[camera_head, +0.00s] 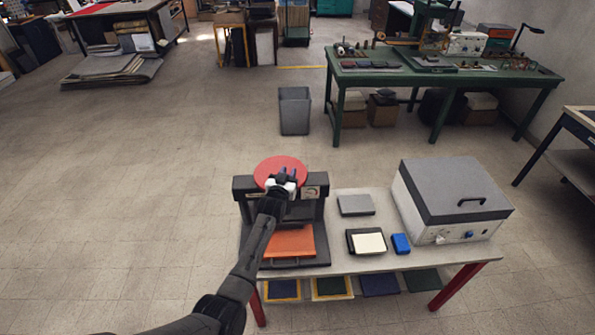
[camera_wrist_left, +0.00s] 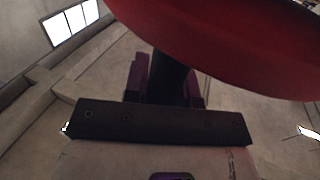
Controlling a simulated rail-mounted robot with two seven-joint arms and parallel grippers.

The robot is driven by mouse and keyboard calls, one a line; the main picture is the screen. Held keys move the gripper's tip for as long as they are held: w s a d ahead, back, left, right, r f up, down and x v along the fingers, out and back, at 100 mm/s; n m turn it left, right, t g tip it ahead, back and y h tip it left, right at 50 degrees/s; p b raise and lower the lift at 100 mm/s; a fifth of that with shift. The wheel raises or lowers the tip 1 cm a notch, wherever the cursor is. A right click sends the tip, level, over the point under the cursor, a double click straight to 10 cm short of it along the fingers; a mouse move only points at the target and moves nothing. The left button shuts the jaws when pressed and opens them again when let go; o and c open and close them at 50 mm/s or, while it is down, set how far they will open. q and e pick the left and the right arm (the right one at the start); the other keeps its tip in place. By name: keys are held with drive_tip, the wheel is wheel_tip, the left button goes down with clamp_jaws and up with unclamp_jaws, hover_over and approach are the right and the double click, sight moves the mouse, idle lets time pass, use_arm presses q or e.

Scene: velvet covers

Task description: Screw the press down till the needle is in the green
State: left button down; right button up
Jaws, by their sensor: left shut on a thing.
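The black press (camera_head: 247,212) stands at the left end of the light table, with a round red wheel (camera_head: 268,168) on top. A small gauge (camera_head: 312,192) is on the right of its top beam; its needle and green zone are too small to read. An orange plate (camera_head: 290,243) lies in the press below. My left gripper (camera_head: 287,174) is at the wheel's near right part. In the left wrist view, its purple fingers (camera_wrist_left: 168,82) are shut around a dark post (camera_wrist_left: 170,78) next to the red wheel (camera_wrist_left: 235,40). My right gripper is out of view.
On the same table (camera_head: 345,262) are a grey slab (camera_head: 356,205), a black-framed cream pad (camera_head: 369,242), a blue block (camera_head: 401,243) and a white box with a grey lid (camera_head: 452,190). Coloured trays hang below. A grey bin (camera_head: 294,110) and green workbench (camera_head: 430,80) stand behind.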

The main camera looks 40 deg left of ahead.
use_arm(q)
drive_tip(key=shift+s+a+r+p, duration=0.2)
drive_tip(key=shift+s+p, duration=0.1)
drive_tip(key=shift+s+a+f, duration=0.1)
drive_tip(key=shift+s+a, duration=0.1)
drive_tip(key=shift+s, duration=0.2)
drive_tip(key=c, duration=0.9)
unclamp_jaws()
drive_tip(key=shift+c, duration=0.2)
drive_tip(key=shift+f, duration=0.1)
drive_tip(key=shift+s+d, duration=0.1)
drive_tip(key=shift+s, duration=0.05)
drive_tip(key=v, duration=1.3)
drive_tip(key=shift+s, duration=0.35)
